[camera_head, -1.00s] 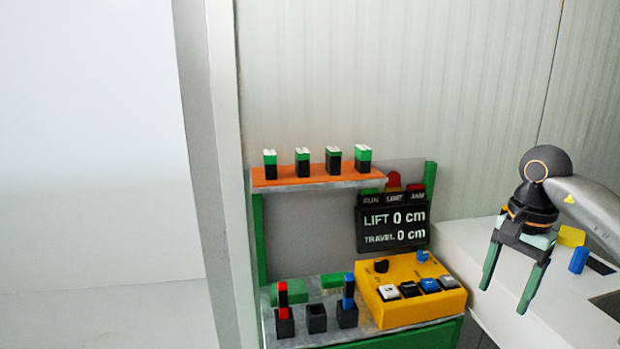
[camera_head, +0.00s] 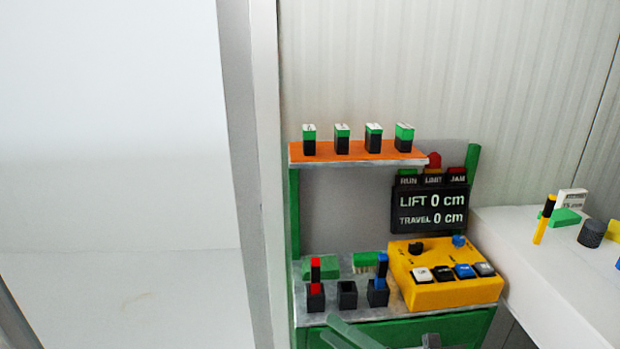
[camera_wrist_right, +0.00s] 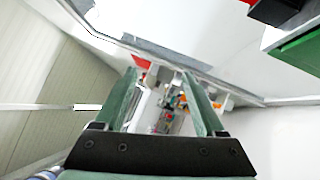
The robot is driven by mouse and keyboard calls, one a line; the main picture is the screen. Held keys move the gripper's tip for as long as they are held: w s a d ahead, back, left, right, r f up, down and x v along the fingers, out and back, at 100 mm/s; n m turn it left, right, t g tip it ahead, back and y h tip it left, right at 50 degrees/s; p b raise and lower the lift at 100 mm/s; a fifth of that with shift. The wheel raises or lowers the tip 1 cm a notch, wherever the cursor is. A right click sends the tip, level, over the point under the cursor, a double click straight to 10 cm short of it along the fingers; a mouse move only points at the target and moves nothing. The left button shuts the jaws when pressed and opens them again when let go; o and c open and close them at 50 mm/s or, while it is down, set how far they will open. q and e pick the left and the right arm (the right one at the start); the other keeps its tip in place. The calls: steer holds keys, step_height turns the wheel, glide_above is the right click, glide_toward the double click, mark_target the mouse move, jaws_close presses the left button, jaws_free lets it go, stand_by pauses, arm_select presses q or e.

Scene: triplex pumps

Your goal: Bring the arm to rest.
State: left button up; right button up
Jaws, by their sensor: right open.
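My right gripper shows at the bottom edge of the head view (camera_head: 352,334), in front of the green workbench, mostly cut off by the frame. In the right wrist view its two green fingers (camera_wrist_right: 162,78) stand apart with nothing between them. The view past the fingertips shows small, blurred items in the distance. My left gripper is not in the head view.
The bench has a yellow control box (camera_head: 450,292), a dark display (camera_head: 430,210) reading lift 0 cm and travel 0 cm, and an orange shelf (camera_head: 358,154) with several green-black blocks. A white counter (camera_head: 545,275) stands right. A pale wall fills the left.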

steer(key=s+d+f+m+t+h, duration=0.2)
steer(key=d+f+m+h, duration=0.2)
steer(key=f+m+h, duration=0.5)
steer(key=s+d+f+m+t+h, duration=0.2)
steer(key=s+d+f+m+h, duration=0.15)
steer(key=f+m, duration=0.65)
steer(key=s+d+f+m+g+h, duration=0.3)
steer(key=s+f+m+g, duration=0.3)
steer(key=s+f+m, duration=0.3)
steer(key=s+d+m, duration=0.1)
steer(key=s+m, duration=0.1)
steer(key=s, duration=0.1)
steer(key=shift+s+d+f, duration=0.15)
steer(key=shift+s+d, duration=0.05)
steer(key=shift+s, duration=0.05)
steer(key=shift+o, duration=0.3)
